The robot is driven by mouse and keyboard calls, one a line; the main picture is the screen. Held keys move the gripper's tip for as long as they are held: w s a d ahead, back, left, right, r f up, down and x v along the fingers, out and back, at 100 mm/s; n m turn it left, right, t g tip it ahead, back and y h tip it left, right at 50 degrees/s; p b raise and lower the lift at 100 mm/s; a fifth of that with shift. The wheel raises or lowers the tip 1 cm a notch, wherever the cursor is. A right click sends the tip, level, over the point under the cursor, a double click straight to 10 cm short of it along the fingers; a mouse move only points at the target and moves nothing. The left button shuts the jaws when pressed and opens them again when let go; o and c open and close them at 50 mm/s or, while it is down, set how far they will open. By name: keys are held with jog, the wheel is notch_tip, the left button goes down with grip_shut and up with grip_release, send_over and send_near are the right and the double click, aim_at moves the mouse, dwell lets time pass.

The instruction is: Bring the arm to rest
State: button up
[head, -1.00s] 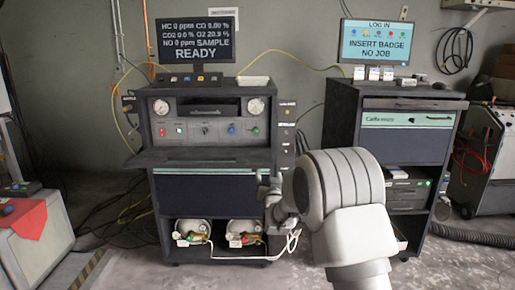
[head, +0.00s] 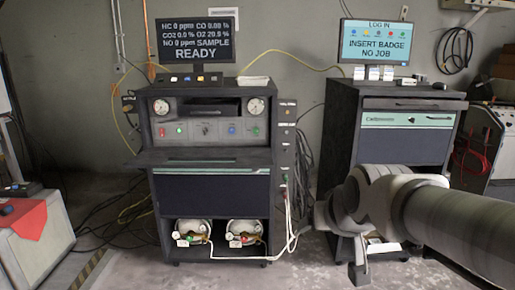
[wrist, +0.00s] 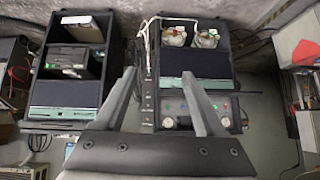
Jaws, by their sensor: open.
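My gripper (wrist: 159,73) is open and empty in the wrist view, its two grey fingers spread apart. That view is upside down, with the cabinets beyond the fingers. In the head view my arm (head: 440,215) reaches in from the right edge, in front of the lower part of the right cabinet. Its end lies low, near the gap between the two cabinets, and the finger opening is hard to make out there.
The left analyser cabinet (head: 210,187) has a screen reading READY (head: 197,42) and two round canisters below. A white hose (head: 289,215) hangs at its right side. The right cabinet (head: 405,147) has a login screen (head: 375,42). A red cloth (head: 26,222) lies at left.

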jog(key=s+d+f+g+p, duration=0.1)
jog(key=s+d+f+g, duration=0.15)
jog(key=s, duration=1.35)
notch_tip(320, 180, up, 20)
jog(key=p, duration=2)
jog(key=shift+w+a+g+h, duration=0.2)
jog(key=shift+w+g+h, duration=0.15)
jog(key=shift+w, duration=0.1)
jog(key=c, duration=0.4)
jog(key=shift+o, duration=0.2)
jog(key=shift+w+a, duration=0.1)
